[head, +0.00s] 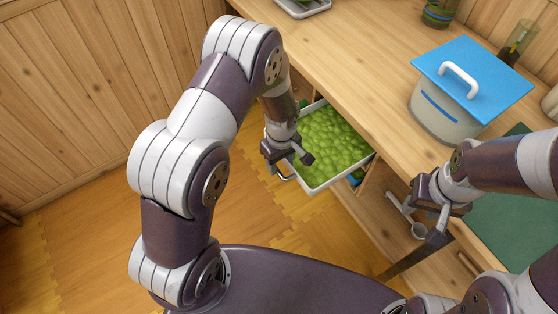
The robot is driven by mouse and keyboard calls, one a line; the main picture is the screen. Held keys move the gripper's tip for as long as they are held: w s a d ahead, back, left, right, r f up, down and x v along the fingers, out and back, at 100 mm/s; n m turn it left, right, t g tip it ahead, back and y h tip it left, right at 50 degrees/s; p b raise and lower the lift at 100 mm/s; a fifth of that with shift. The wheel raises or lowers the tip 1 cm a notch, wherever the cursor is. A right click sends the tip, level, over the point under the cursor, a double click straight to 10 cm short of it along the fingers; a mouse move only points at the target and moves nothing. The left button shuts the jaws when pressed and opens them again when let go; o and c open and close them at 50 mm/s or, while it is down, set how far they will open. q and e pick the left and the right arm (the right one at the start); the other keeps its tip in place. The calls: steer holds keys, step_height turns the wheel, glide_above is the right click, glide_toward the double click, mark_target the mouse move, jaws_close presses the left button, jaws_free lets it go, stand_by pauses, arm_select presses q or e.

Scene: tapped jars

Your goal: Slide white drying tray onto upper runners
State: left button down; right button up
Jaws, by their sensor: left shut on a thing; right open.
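The white drying tray (345,175) is filled with green, leaf-like pieces and sits partly under the counter, its near end sticking out over the floor. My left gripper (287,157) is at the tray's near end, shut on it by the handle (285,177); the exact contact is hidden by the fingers. My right gripper (425,222) is open and empty, well to the right of the tray, in front of the counter. The runners are hidden under the countertop.
A pot with a blue lid (470,80) and white handle stands on the wooden counter (350,65). Jars stand at the back right, another tray (303,10) at the top. A dark green mat (510,215) lies at right. Floor left of the tray is clear.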

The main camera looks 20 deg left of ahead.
arm_select(q)
steer(key=shift+w+d, duration=1.5)
steer(key=shift+w, duration=0.3)
steer(key=shift+r, duration=0.1)
steer(key=shift+w+d, duration=0.15)
steer(key=shift+w+d+b, duration=0.5)
steer(key=shift+w+d, duration=0.95)
steer(key=shift+w, duration=0.25)
